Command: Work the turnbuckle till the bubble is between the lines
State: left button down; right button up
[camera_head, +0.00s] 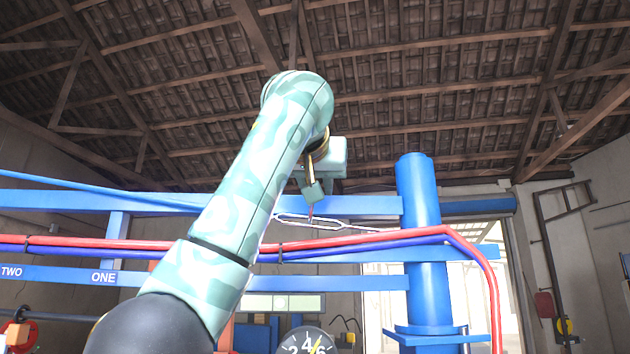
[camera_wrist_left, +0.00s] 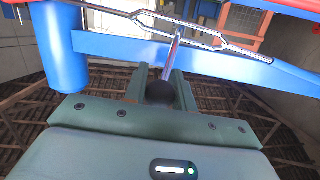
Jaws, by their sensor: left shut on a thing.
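The silver turnbuckle (camera_head: 322,222) is a long open loop on a thin line in front of the blue frame, left of the blue post. It also shows in the left wrist view (camera_wrist_left: 200,37), running across the top. A metal bar (camera_wrist_left: 174,50) reaches from it down to a dark round knob (camera_wrist_left: 161,93). My left gripper (camera_head: 312,196) is above the turnbuckle in the head view; in the wrist view its fingers (camera_wrist_left: 160,82) are shut on the knob. A pale green level vial (camera_head: 285,303) lies low behind my arm; I cannot make out its bubble. My right gripper is not in view.
Red and blue hoses (camera_head: 360,241) run across just below the turnbuckle. The thick blue post (camera_head: 420,210) stands to its right, and a blue beam (camera_head: 365,205) passes behind it. A dial (camera_head: 307,343) is partly visible at the bottom. Space above is open to the roof.

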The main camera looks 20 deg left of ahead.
pick_arm(q)
jog(key=c, duration=1.3)
grip_release()
jog(key=shift+o, duration=0.8)
jog(key=shift+w, duration=0.1)
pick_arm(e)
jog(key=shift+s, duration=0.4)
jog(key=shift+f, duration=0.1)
pick_arm(q)
jog(key=shift+s+d+b, duration=0.1)
jog(key=shift+s+b, duration=0.2)
jog(key=shift+s, duration=0.05)
jog(key=b+v, duration=0.5)
jog(key=v, duration=1)
jog(key=shift+s+r, duration=0.2)
jog(key=shift+s, duration=0.15)
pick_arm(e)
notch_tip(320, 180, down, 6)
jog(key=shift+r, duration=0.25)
pick_arm(q)
jog(key=shift+w, duration=0.1)
